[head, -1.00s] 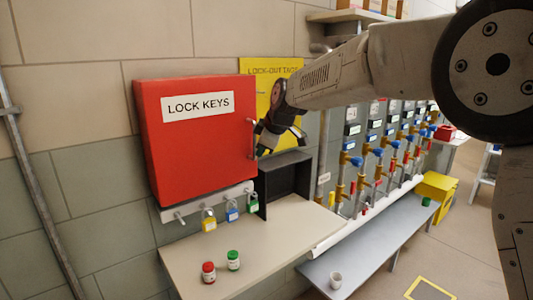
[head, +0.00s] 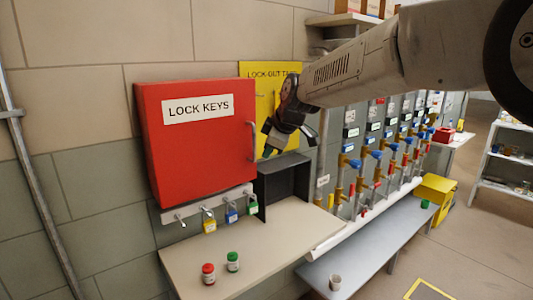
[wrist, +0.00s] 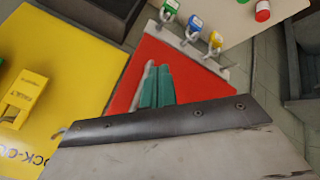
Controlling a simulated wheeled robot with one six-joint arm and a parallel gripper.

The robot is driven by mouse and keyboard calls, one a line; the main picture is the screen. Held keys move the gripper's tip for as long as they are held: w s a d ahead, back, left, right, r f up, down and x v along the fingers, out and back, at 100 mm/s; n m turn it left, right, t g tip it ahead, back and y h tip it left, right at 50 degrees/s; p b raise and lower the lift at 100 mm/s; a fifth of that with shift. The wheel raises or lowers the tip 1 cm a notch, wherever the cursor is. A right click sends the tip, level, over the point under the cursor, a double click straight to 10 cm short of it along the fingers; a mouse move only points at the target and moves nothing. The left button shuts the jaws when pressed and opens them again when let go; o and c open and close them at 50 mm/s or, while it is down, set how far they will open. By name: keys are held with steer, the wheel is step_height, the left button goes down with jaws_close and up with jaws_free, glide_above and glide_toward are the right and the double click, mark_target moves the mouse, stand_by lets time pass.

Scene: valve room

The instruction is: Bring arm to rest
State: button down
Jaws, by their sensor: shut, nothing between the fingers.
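My gripper (head: 272,140) is in front of the wall, just right of the red lock keys cabinet (head: 195,145) and in front of the yellow lock-out board (head: 262,88). Its fingers point down in the head view. In the wrist view my gripper (wrist: 157,86) shows teal fingers close together, with nothing held. The red cabinet (wrist: 140,62) lies behind the fingers there, and the yellow board (wrist: 75,90) is at the left. The cabinet door looks shut. The arm reaches in from the upper right of the head view.
Several padlocks (head: 231,212) hang on a rail under the cabinet. A red-capped jar (head: 208,274) and a green-capped jar (head: 233,262) stand on the shelf (head: 190,262). A dark open box (head: 285,190) stands behind them. Valves (head: 365,170) line the wall at right; a cup (head: 335,282) is on the lower bench.

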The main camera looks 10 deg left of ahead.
steer(key=d+r, duration=0.5)
steer(key=s+d+f+m+g+h, duration=0.1)
steer(key=s+d+f+m, duration=0.3)
steer(key=s+d, duration=0.6)
steer(key=s+d+f+m+g+h, duration=0.1)
steer(key=s+d+m, duration=0.7)
steer(key=s, duration=1.1)
steer(key=s+d+f+m+g+h, duration=0.1)
steer(key=s+d+f+m+h, duration=0.2)
steer(key=s+d, duration=1.1)
step_height(320, 180, down, 4)
steer(key=m, duration=0.3)
steer(key=shift+s+r+g, duration=0.2)
steer(key=shift+g, duration=0.2)
steer(key=shift+d, duration=0.15)
